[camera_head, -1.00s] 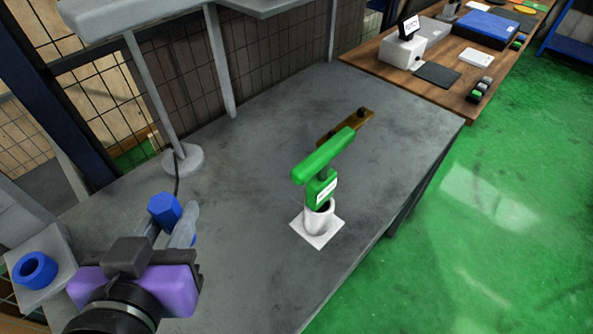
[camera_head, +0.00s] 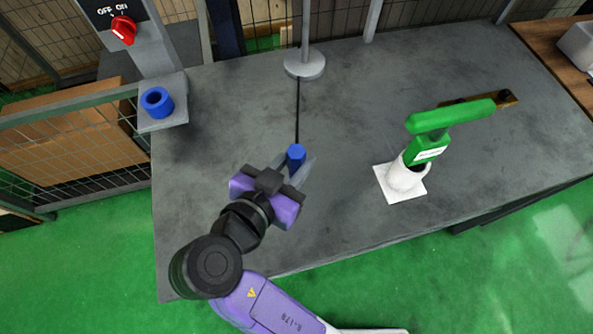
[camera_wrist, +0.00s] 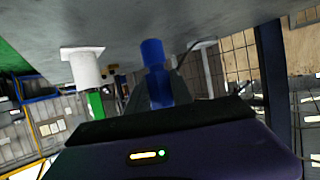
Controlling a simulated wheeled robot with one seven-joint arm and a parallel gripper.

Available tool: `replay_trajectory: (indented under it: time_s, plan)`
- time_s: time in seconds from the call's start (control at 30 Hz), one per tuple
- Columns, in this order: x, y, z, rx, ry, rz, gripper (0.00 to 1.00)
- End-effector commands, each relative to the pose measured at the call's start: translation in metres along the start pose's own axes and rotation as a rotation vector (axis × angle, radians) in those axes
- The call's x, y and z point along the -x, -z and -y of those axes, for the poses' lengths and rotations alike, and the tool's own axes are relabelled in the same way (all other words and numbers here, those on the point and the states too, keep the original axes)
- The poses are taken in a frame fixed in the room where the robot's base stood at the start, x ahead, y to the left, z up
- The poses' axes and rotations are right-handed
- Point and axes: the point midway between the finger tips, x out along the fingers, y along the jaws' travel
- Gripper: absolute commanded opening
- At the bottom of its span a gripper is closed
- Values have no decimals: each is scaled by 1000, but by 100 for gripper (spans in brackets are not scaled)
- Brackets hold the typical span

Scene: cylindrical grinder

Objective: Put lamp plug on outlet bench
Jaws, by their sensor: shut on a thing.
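The lamp plug (camera_head: 296,155) is a blue cylinder with a black cable running from it to the lamp's round base (camera_head: 305,65). My gripper (camera_head: 293,170) is shut on it above the grey bench; the plug also shows between the fingers in the wrist view (camera_wrist: 156,75). The outlet bench is a small grey ledge (camera_head: 176,114) at the left edge of the big bench, with a blue ring-shaped outlet (camera_head: 157,101) on it. The plug is apart from the outlet, to its right.
A post above the outlet carries a red OFF/ON switch (camera_head: 123,29). A mesh fence (camera_head: 75,145) stands at the left.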

Motion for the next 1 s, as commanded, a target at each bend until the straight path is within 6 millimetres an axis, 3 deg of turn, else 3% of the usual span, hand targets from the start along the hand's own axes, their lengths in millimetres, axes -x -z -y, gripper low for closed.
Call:
replay_trajectory:
  time_s: [0.5, 0.93, 0.97, 1.0]
  plan:
    - [-21, -51, 0, 1, -1, 0, 0]
    - [-24, -58, 0, -2, -1, 0, 0]
    - [-24, -57, 0, -2, -1, 0, 31]
    - [-24, -56, 0, -2, 0, 0, 39]
